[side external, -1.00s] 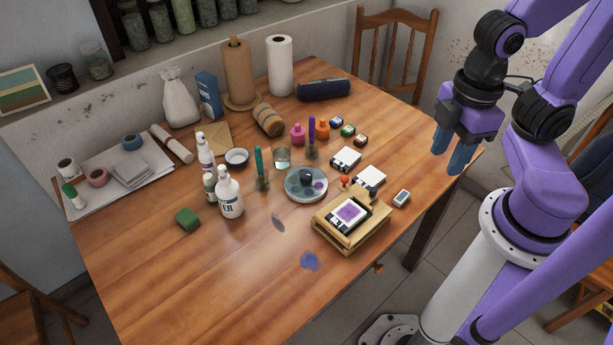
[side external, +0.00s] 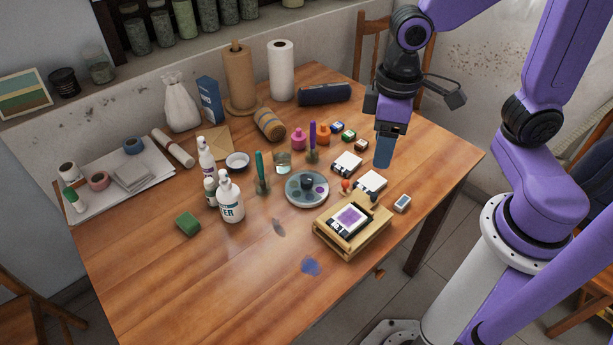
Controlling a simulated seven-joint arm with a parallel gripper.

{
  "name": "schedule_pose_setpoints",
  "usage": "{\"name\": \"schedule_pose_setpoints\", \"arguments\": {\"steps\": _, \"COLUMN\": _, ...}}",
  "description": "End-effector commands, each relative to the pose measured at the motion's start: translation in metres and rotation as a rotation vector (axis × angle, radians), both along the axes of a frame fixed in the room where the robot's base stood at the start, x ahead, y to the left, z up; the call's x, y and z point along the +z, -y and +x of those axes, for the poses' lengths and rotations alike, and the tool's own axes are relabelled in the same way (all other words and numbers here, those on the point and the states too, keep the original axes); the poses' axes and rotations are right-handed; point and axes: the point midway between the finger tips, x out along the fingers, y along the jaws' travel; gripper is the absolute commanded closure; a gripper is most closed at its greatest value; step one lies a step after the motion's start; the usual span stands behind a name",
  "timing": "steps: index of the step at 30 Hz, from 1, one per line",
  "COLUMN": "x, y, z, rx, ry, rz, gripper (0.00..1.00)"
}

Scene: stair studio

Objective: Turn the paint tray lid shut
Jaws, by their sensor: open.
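The paint tray (side external: 307,200) is a round grey disc on the table, with coloured spots around a dark knob (side external: 307,183) at its middle. I cannot make out a separate lid edge or whether it is turned shut. My gripper (side external: 384,160) points down with blue fingers, to the right of the tray and apart from it, above the table. It is open, with the fingers nearly in line in this view. Nothing shows between them.
Small white boxes (side external: 346,163) lie between tray and gripper. The front left of the table is clear.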

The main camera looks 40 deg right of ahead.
Motion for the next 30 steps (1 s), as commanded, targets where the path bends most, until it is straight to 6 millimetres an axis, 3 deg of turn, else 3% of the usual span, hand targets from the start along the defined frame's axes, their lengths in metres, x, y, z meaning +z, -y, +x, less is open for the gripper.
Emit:
{"name": "schedule_pose_setpoints", "arguments": {"steps": 6, "x": -0.020, "y": -0.015, "z": 0.079, "rx": -0.332, "ry": -0.010, "rz": -0.007, "gripper": 0.41}}
{"name": "schedule_pose_setpoints", "arguments": {"steps": 15, "x": -0.057, "y": -0.007, "z": 0.172, "rx": -0.739, "ry": -0.018, "rz": -0.010, "gripper": 0.41}}
{"name": "schedule_pose_setpoints", "arguments": {"steps": 21, "x": -0.070, "y": 0.001, "z": 0.197, "rx": -0.859, "ry": -0.019, "rz": -0.011, "gripper": 0.41}}
{"name": "schedule_pose_setpoints", "arguments": {"steps": 26, "x": -0.079, "y": 0.003, "z": 0.201, "rx": -0.875, "ry": -0.019, "rz": -0.011, "gripper": 0.41}}
{"name": "schedule_pose_setpoints", "arguments": {"steps": 30, "x": -0.098, "y": 0.003, "z": 0.199, "rx": -0.873, "ry": -0.022, "rz": -0.014, "gripper": 0.41}}
